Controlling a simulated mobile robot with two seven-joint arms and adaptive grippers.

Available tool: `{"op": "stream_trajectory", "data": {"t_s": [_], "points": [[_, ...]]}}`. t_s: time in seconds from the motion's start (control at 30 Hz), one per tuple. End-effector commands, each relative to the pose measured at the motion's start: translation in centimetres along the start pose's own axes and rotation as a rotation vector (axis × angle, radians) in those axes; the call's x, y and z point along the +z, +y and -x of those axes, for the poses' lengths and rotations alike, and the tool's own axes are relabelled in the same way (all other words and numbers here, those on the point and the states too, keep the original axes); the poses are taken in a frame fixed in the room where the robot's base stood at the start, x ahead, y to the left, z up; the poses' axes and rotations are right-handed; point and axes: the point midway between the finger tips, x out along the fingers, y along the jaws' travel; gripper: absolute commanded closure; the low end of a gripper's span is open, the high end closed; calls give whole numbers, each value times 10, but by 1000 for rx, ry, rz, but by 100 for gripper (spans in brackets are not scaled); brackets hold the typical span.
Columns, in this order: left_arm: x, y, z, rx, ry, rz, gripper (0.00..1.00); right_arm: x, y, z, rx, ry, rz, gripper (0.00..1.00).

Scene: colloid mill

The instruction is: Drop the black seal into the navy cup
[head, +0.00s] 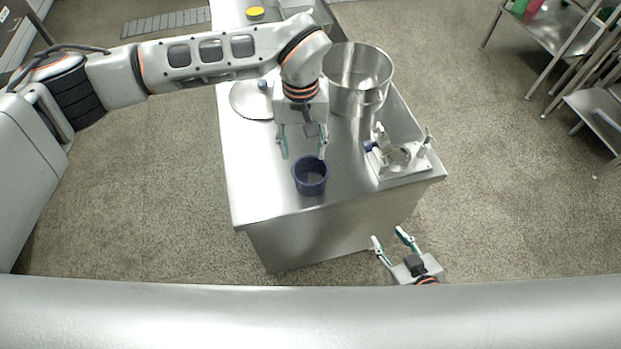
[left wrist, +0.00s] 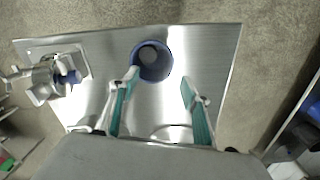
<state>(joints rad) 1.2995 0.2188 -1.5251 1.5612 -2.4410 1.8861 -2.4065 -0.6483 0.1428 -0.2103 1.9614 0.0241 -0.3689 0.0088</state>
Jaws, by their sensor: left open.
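The navy cup (head: 311,186) stands upright near the front edge of the metal table. It also shows from above in the left wrist view (left wrist: 165,72), with a grey round patch inside; I cannot tell whether this is its floor or something lying there. I cannot make out the black seal for certain in either view. My left gripper (head: 303,156) is open and empty, just behind and above the cup; its fingertips also show in the left wrist view (left wrist: 159,79). My right gripper (head: 388,237) is open and empty, off the table's front right corner.
On the metal table (head: 265,190), a large steel bowl (head: 357,85) stands behind the cup, and a tray with metal fittings (head: 400,155) lies to the right. A round lid (head: 248,103) lies at the left. The table's front left is clear.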

Motion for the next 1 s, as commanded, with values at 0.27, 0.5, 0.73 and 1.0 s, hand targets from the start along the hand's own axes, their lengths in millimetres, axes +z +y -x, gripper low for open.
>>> {"op": "stream_trajectory", "data": {"t_s": [0.27, 0.5, 0.73, 1.0], "points": [[-1, 0, 49, -1, 6, 0, 53, -1, -1, 0, -1, 2, -3, 60], [-1, 0, 94, 0, 4, 0, 53, -1, -2, 0, -2, 2, -4, 60], [0, 0, 113, -1, 1, 1, 53, -1, -2, 0, -2, 2, -4, 60], [0, 0, 115, 0, -1, 0, 53, -1, -2, 0, -2, 2, -5, 60]]}}
